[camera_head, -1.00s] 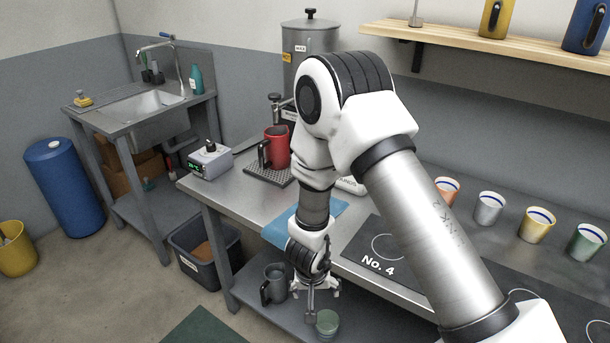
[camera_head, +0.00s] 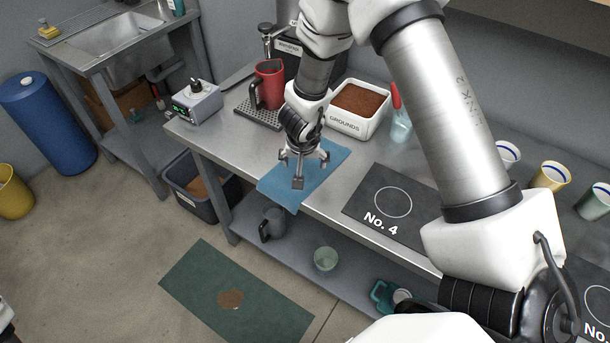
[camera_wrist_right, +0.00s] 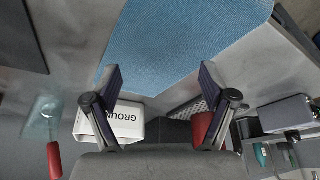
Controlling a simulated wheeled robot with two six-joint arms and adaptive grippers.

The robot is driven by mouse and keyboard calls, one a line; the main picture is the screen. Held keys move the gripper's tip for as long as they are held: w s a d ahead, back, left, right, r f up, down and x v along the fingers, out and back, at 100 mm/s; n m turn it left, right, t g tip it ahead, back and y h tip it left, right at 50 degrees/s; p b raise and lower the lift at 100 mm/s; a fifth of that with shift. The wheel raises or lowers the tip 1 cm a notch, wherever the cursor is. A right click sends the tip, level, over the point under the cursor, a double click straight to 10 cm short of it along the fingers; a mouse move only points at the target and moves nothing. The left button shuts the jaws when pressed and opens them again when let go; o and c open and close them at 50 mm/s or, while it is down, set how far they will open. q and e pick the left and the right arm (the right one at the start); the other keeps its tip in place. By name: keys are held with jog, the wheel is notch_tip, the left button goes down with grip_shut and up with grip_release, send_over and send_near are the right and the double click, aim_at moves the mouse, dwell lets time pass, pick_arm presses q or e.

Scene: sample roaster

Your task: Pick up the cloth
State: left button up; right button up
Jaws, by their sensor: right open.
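The cloth (camera_head: 326,165) is a flat blue textured sheet on the steel counter, its front part hanging over the front edge. My right gripper (camera_head: 300,172) is above it in the head view, pointing down. In the right wrist view the cloth (camera_wrist_right: 185,40) lies beyond the two spread fingers of my right gripper (camera_wrist_right: 160,88), with nothing between them. The gripper looks open and apart from the cloth, though the exact gap is hard to judge.
A grey jug (camera_head: 272,224) and a green cup (camera_head: 326,259) stand on the lower shelf.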

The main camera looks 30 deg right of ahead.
aim_at(304, 170)
jog(key=x, duration=0.3)
jog(key=shift+w+a+f, duration=0.1)
jog(key=shift+w+f, duration=0.05)
jog(key=shift+w, duration=0.3)
jog(key=shift+s+f, duration=0.1)
jog(key=shift+s, duration=0.2)
jog(key=shift+w+d+f, duration=0.1)
jog(key=shift+w+d, duration=0.15)
jog(key=shift+w, duration=0.05)
pick_arm(q)
jog(key=shift+w+d+f, duration=0.1)
jog(key=shift+w+f, duration=0.1)
jog(key=shift+f, duration=0.5)
pick_arm(e)
jog(key=shift+f, duration=0.1)
pick_arm(q)
jog(key=shift+s, duration=0.1)
pick_arm(e)
jog(key=shift+d+f, duration=0.1)
jog(key=shift+f, duration=0.1)
jog(key=shift+s, duration=0.2)
jog(key=c, duration=1.4)
pick_arm(q)
jog(key=shift+s+f, duration=0.1)
pick_arm(e)
jog(key=shift+c, duration=0.7)
